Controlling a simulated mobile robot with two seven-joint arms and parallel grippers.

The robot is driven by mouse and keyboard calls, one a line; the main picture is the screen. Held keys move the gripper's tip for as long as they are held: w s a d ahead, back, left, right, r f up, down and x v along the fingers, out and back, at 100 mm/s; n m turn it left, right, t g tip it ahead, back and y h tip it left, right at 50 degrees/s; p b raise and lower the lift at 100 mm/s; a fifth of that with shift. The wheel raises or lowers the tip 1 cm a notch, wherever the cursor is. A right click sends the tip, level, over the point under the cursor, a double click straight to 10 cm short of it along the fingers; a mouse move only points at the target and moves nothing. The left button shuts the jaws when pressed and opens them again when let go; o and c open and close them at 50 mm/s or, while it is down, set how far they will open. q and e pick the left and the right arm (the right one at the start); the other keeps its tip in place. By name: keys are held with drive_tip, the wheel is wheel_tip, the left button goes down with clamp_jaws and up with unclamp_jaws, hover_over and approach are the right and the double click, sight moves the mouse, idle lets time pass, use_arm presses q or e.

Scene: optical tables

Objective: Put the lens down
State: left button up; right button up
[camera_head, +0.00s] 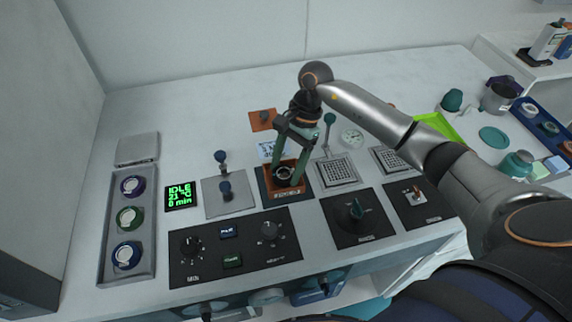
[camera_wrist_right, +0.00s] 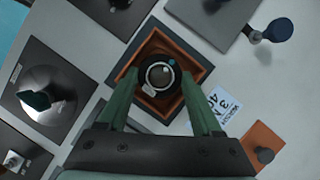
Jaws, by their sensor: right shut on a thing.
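The lens (camera_wrist_right: 160,75) is a round glass in a dark ring, inside a square orange-brown tray (camera_wrist_right: 148,109) with a dark base. In the head view the lens (camera_head: 284,173) shows as a dark ring low in the tray (camera_head: 271,191). My right gripper (camera_head: 288,180) reaches down over the tray with its green fingers at the lens. In the right wrist view the fingers (camera_wrist_right: 165,85) stand on either side of the lens ring, shut on it. I cannot tell whether the lens touches the tray's floor. My left gripper is not in view.
A grey plate with a joystick (camera_head: 226,190) lies left of the tray, and a perforated plate (camera_head: 338,170) right of it. Knob panels (camera_head: 236,247) lie in front. An orange block with a knob (camera_head: 263,119) and a printed card (camera_wrist_right: 222,103) lie behind. The rear table is clear.

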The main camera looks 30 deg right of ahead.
drive_tip(key=shift+f, duration=0.35)
drive_tip(key=shift+f, duration=0.15)
drive_tip(key=o, duration=1.1)
drive_tip(key=shift+w+r, duration=0.1)
drive_tip(key=shift+r, duration=0.25)
drive_tip(key=b+v, duration=0.2)
drive_tip(key=v, duration=0.9)
drive_tip(key=shift+r, duration=0.3)
drive_tip(key=shift+d, duration=0.1)
